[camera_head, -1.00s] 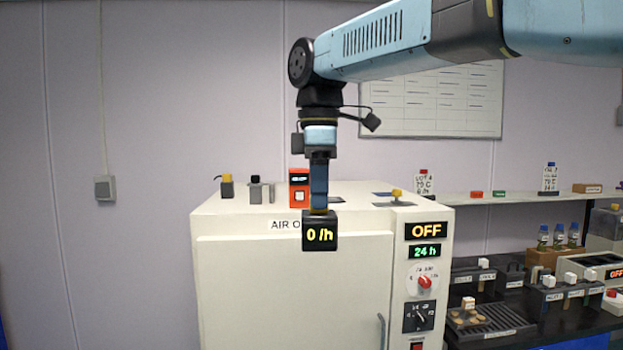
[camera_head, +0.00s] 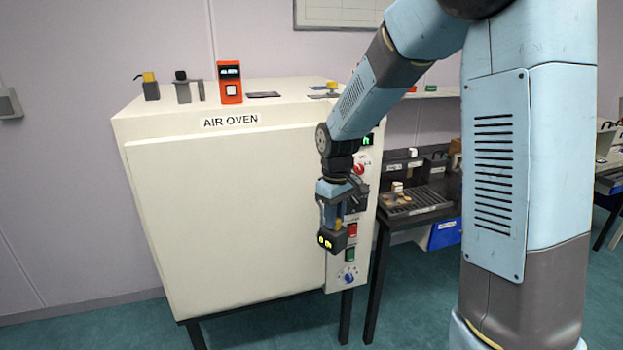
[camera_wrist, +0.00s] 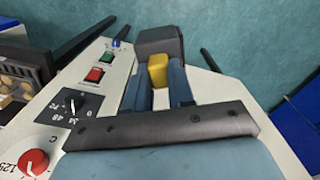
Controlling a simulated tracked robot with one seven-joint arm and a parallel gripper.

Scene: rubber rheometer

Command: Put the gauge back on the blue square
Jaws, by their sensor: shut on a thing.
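The gauge (camera_head: 331,240) is a small dark block with a yellow lit display and a yellow grip. My gripper (camera_head: 334,215) is shut on it and holds it in the air before the right side of the oven front, near the control column. In the wrist view the blue fingers close on the yellow grip of the gauge (camera_wrist: 160,43), with the dark block beyond them over the green floor.
The white air oven (camera_head: 220,200) stands on dark legs close behind my gripper. Its switches and dials (camera_wrist: 85,105) lie left of the fingers in the wrist view. A dark bench with a tray (camera_head: 415,200) and a blue bin (camera_head: 443,234) is at the right.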

